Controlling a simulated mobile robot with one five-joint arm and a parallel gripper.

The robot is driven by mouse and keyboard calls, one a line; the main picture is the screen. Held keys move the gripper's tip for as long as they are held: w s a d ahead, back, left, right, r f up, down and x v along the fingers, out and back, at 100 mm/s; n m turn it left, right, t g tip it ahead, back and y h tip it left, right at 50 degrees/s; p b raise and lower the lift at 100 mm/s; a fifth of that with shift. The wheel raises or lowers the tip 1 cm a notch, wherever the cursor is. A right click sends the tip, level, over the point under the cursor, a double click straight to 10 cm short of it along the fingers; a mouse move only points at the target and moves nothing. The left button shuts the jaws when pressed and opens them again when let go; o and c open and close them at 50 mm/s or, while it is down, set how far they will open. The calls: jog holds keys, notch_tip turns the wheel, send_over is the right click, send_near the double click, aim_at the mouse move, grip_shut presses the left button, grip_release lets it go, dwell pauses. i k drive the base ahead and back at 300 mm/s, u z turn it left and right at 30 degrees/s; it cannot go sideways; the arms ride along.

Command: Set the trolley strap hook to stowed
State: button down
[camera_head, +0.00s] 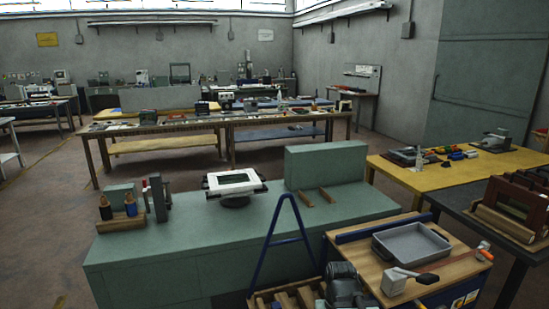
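The trolley (452,272) stands at the bottom right, with a wooden top, a blue bar along its back edge and blue sides. A thin red strap (450,262) runs slantwise across the top, in front of a grey tray. At its right end is a small orange and grey piece (485,252), which may be the strap hook; its exact setting is too small to tell. At the strap's left end lies a pale block (393,284) with a dark-tipped handle. I cannot make out my gripper in this view.
The grey tray (412,242) sits on the trolley top. A blue A-shaped frame (262,262) and a dark rounded machine (343,284) stand left of it. A green bench (180,255) is behind. A yellow-topped table (425,180) and wooden frames (515,205) are to the right.

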aim_at(488, 255)
jog(key=z, duration=1.75)
jog(key=i, duration=1.15)
jog(key=u, duration=0.55)
